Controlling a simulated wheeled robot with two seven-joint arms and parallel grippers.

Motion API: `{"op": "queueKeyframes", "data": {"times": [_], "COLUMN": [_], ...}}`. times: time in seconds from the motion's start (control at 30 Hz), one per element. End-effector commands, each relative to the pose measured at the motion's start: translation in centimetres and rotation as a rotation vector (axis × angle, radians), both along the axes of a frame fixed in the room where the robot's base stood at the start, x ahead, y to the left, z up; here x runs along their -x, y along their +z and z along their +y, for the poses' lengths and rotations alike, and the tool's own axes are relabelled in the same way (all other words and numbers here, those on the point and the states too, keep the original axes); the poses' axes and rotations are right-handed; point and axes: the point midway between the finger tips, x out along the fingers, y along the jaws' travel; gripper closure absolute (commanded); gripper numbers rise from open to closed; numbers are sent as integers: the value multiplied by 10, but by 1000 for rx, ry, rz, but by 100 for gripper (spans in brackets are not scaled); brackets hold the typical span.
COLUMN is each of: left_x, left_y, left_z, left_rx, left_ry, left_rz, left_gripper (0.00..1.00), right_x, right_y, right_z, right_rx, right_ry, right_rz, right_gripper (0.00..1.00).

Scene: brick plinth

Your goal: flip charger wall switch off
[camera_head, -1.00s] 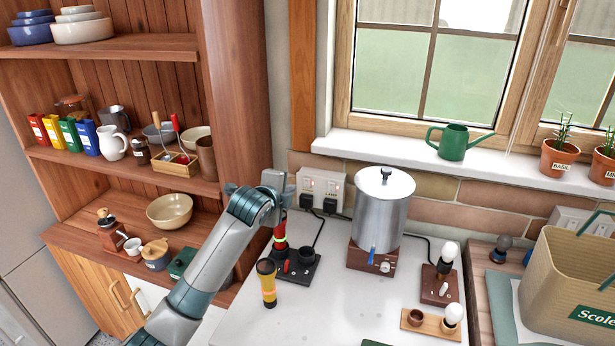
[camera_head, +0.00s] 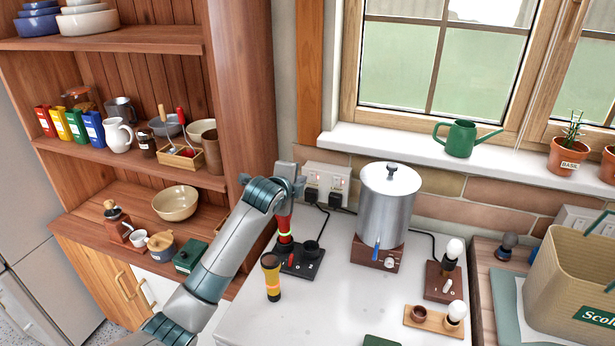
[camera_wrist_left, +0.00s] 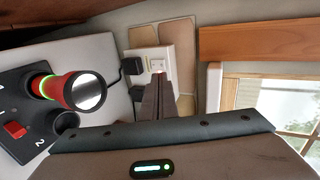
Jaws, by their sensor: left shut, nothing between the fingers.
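The white wall socket plate (camera_head: 326,184) with switches is on the brick wall left of the urn, with two black plugs in it. It also shows in the left wrist view (camera_wrist_left: 143,59), turned sideways. My left gripper (camera_head: 299,183) is shut and empty, just left of the plate. In the left wrist view its closed fingers (camera_wrist_left: 159,84) point at the plate's switch area; I cannot tell whether they touch it. The black charger base (camera_head: 302,262) holds a red torch (camera_head: 285,228) with a lit green ring. My right gripper is out of view.
A yellow-and-black torch (camera_head: 272,276) stands on the white counter in front of the charger. A metal urn (camera_head: 387,205) stands right of the plate. A wooden shelf unit (camera_head: 240,90) is on the left. The front counter is mostly clear.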

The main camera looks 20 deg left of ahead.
Motion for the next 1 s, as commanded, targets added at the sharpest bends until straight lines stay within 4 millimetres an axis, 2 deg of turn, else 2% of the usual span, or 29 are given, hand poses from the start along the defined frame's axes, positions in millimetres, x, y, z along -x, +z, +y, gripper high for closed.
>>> {"op": "queueKeyframes", "data": {"times": [0.3,0.5,0.7,1.0], "left_x": [-38,-56,-64,-66], "left_y": [-15,-24,-28,-30], "left_z": [-1,-1,-2,-2], "left_rx": [1,1,0,0], "left_ry": [2,2,0,0], "left_rz": [1,0,0,-1], "left_gripper": [100,100,100,100], "right_x": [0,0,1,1], "right_y": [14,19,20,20], "right_z": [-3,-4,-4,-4], "right_rx": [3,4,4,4], "right_ry": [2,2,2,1], "right_rz": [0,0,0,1], "right_gripper": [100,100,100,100]}}
